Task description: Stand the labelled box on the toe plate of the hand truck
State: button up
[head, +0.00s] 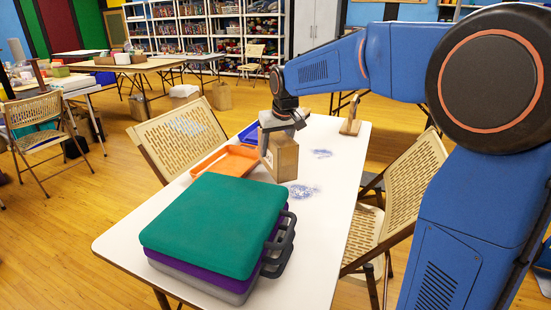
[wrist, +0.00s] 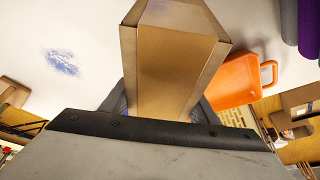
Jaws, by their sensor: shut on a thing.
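My gripper (head: 283,122) is shut on a brown box (head: 284,160) over the white table. The box hangs upright below my gripper; I cannot tell whether its base touches the table. In the wrist view the box (wrist: 175,60) fills the middle between the fingers of my gripper (wrist: 158,108). No label shows clearly on the faces in view. A small tan wooden piece (head: 350,126) with an upright part stands at the far right end of the table; it may be the hand truck, but it is too small to tell. No toe plate can be made out.
The white table (head: 318,222) has blue smudges and bare room right of the box. An orange tray (head: 227,163) and a blue tray (head: 249,134) lie left of it. Stacked green, purple and grey cases (head: 215,225) fill the near end. Folding chairs (head: 411,190) flank the table.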

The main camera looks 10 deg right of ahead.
jog(key=shift+f, duration=2)
jog(key=o, duration=1.3)
jog(key=shift+f, duration=0.1)
